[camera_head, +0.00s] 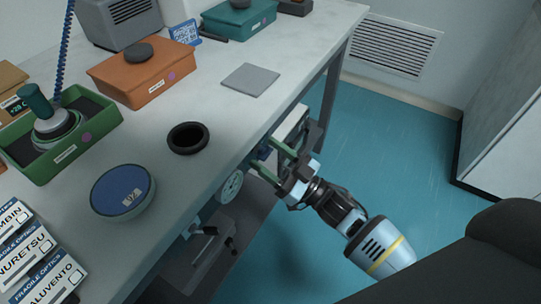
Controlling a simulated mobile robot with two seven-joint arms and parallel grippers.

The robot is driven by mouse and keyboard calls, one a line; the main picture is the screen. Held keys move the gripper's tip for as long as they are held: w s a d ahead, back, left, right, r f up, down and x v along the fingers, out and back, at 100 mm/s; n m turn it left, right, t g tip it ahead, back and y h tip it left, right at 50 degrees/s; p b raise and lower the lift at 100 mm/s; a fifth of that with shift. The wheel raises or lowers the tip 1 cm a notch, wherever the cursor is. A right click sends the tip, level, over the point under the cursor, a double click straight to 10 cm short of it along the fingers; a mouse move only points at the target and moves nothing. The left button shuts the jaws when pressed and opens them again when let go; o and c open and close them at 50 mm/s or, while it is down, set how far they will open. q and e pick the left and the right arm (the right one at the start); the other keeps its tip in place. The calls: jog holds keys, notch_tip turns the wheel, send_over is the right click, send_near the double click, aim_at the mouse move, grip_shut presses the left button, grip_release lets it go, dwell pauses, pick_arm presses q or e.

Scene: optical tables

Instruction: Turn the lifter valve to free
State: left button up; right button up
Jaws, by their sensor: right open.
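My right gripper (263,153) reaches in from the lower right to the front edge of the optical table. Its two green fingers are spread apart and point under the tabletop. A small blue part (264,150) shows between the fingertips; it may be the lifter valve, but its handle position is too small to read. I cannot tell whether the fingers touch it. A round pale dial (230,186) sits just left of the fingers below the table edge. My left gripper is not in view.
The table (220,115) carries a black ring (188,138), a blue-topped round container (122,190), an orange box (143,73), a green tray (62,160) and a grey plate (250,80). A dark-handled fitting (230,243) hangs below the edge. The blue floor (375,140) at right is clear.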

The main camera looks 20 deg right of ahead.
jog(key=c, duration=1)
jog(key=shift+n, duration=0.4)
jog(key=n+g+y, duration=0.1)
jog(key=n, duration=0.1)
jog(key=n+g, duration=0.1)
jog(key=n, duration=0.1)
jog(key=shift+d+y, duration=0.1)
jog(key=shift+y, duration=0.3)
jog(key=n+g+p, duration=0.1)
jog(key=n+g, duration=0.1)
jog(key=n, duration=0.4)
jog(key=n+g+p, duration=0.1)
jog(key=n+g, duration=0.1)
jog(key=n, duration=0.3)
jog(key=n+g+p, duration=0.1)
jog(key=n+g, duration=0.1)
jog(key=n, duration=0.4)
jog(key=shift+w+d+r+n+g, duration=0.15)
jog(key=shift+r+n+g, duration=0.15)
